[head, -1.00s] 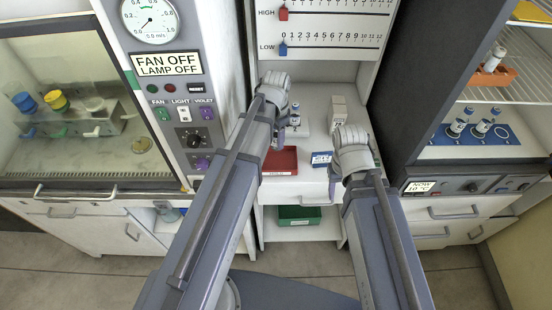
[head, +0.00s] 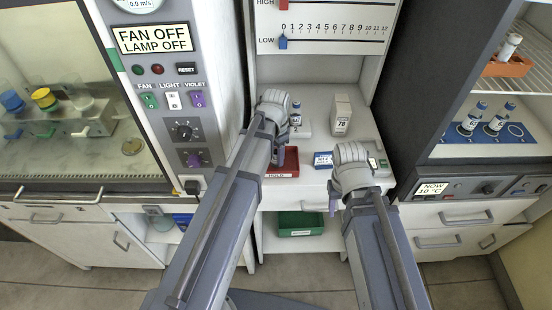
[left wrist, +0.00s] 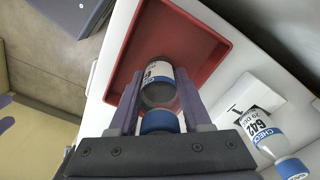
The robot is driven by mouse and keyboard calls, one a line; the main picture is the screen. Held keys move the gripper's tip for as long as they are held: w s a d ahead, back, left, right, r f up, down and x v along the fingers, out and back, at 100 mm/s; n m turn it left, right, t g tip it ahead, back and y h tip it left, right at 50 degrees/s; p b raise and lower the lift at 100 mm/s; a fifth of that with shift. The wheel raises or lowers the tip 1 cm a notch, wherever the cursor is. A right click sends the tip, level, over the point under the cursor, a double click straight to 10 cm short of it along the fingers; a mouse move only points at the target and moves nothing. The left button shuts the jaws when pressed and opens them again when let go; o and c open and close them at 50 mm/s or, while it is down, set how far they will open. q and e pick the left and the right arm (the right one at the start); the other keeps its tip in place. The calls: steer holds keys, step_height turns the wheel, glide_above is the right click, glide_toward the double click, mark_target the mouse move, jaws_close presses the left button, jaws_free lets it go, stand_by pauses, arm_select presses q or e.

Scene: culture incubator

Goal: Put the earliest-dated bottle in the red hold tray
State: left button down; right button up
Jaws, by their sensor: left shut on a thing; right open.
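My left gripper (left wrist: 157,98) is shut on a blue-capped bottle (left wrist: 158,72) with a white label, only partly readable. In the left wrist view, the bottle is over the red tray (left wrist: 213,50); I cannot tell whether it touches the tray floor. In the head view, my left gripper (head: 276,152) is at the tray's left end and the tray (head: 291,164) is partly hidden. A second bottle (left wrist: 262,133), labelled "CHEC", "642" and a "29 DEC" date, is right of the tray; it also shows in the head view (head: 297,110). My right gripper (head: 334,204) is open and empty in front of the counter.
Two blue-capped bottles (head: 499,119) stand in a blue rack (head: 520,133) in the right cabinet, with an orange rack (head: 512,66) above. A box marked 78 (head: 341,115) and a blue-labelled item (head: 323,159) are on the counter. A green bin (head: 300,223) sits below.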

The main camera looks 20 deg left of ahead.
arm_select(q)
steer(key=shift+r, duration=0.1)
steer(key=shift+c, duration=1.8)
jaws_free()
step_height(320, 180, up, 12)
steer(key=p, duration=1.2)
steer(key=s+d+n+y, duration=0.1)
steer(key=s+d+n, duration=0.3)
steer(key=s+d, duration=0.6)
steer(key=s, duration=0.4)
steer(key=shift+s+d, duration=0.15)
steer(key=shift+d, duration=0.15)
